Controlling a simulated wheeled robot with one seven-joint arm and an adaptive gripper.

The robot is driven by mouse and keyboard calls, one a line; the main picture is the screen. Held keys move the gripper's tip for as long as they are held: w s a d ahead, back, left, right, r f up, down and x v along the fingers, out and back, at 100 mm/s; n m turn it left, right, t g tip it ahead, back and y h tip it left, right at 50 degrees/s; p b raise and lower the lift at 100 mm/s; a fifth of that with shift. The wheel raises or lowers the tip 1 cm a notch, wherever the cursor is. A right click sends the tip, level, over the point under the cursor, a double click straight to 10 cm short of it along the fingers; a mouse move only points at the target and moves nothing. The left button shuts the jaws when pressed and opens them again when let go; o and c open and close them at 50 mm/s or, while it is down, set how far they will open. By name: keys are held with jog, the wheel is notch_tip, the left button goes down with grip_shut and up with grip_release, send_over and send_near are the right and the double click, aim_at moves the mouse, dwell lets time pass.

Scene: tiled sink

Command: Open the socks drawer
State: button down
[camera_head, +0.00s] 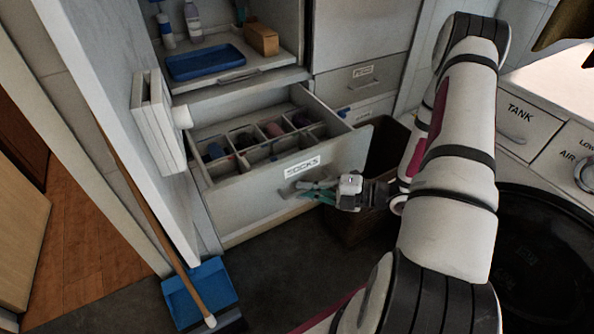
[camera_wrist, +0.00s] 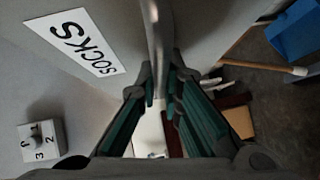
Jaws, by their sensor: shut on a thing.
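The socks drawer (camera_head: 245,196) has a white front with a "SOCKS" label (camera_head: 302,166) and stands pulled out of the cabinet. Rolled socks lie in its divided compartments. The label also shows in the wrist view (camera_wrist: 75,42), at upper left. My gripper (camera_head: 318,188) is at the drawer front, just below the label. In the wrist view, my teal-padded fingers (camera_wrist: 158,95) are closed around the metal bar handle (camera_wrist: 158,40) of the drawer. In the head view the fingers hide part of the handle.
A blue dustpan (camera_head: 200,293) with a wooden-handled broom (camera_head: 165,215) stands left of the drawer. A dark brown basket (camera_head: 385,150) is close to its right. A shelf with a blue tray (camera_head: 205,62) is above. A washing machine (camera_head: 545,270) is at right. Dark floor in front is clear.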

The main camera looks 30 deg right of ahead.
jog(key=shift+s, duration=1.3)
jog(key=c, duration=1.7)
grip_release()
jog(key=v, duration=1.2)
